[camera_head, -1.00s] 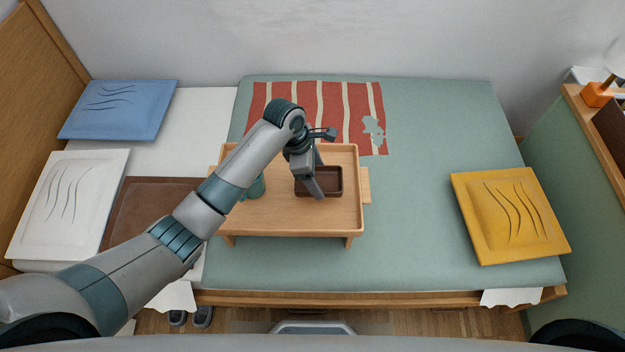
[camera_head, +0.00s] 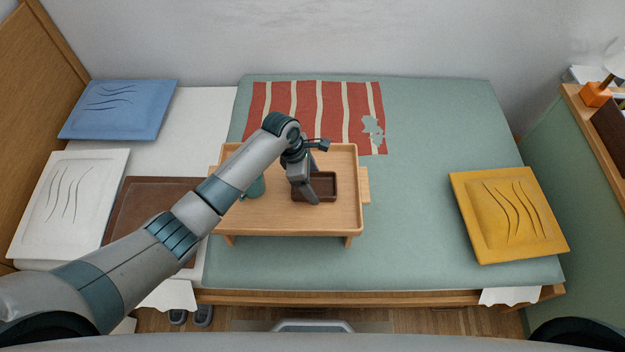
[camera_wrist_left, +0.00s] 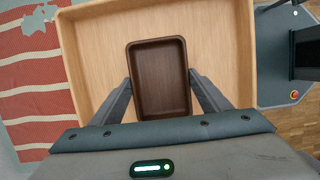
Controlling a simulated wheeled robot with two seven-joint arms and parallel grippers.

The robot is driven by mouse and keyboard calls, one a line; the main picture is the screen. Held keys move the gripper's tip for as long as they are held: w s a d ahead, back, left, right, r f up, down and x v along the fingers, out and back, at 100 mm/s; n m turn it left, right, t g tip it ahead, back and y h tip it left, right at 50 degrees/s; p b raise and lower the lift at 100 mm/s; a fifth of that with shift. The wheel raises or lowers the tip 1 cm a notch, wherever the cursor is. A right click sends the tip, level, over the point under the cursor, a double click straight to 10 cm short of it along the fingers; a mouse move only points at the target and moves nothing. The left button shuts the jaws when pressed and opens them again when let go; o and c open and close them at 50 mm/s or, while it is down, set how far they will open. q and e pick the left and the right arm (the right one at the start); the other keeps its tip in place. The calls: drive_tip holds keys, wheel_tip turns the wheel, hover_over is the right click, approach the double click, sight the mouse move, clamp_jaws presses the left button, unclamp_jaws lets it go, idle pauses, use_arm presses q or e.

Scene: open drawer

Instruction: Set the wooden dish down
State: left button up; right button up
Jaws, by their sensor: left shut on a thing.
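The wooden dish (camera_head: 322,187) is a small dark brown rectangular dish with raised walls. It is at the right part of the light wooden bed tray (camera_head: 285,222). In the left wrist view the dish (camera_wrist_left: 160,80) lies between the two fingers of my left gripper (camera_wrist_left: 160,90), over the pale tray floor (camera_wrist_left: 215,60). My left gripper (camera_head: 313,198) is shut on the dish, and its fingers hide part of it in the head view. I cannot tell whether the dish touches the tray floor. My right gripper is not in view.
A green cup (camera_head: 255,187) stands on the tray left of the dish, partly behind my arm. A red striped cloth (camera_head: 330,110) lies behind the tray. A yellow cushion (camera_head: 508,215) lies far right, with clear green bedding (camera_head: 420,190) between.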

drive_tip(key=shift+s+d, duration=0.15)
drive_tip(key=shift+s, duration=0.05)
use_arm(q)
drive_tip(key=shift+f, duration=0.1)
drive_tip(key=o, duration=1.1)
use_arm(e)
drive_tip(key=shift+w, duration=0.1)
use_arm(q)
drive_tip(key=shift+r, duration=0.3)
drive_tip(key=shift+v, duration=5.85)
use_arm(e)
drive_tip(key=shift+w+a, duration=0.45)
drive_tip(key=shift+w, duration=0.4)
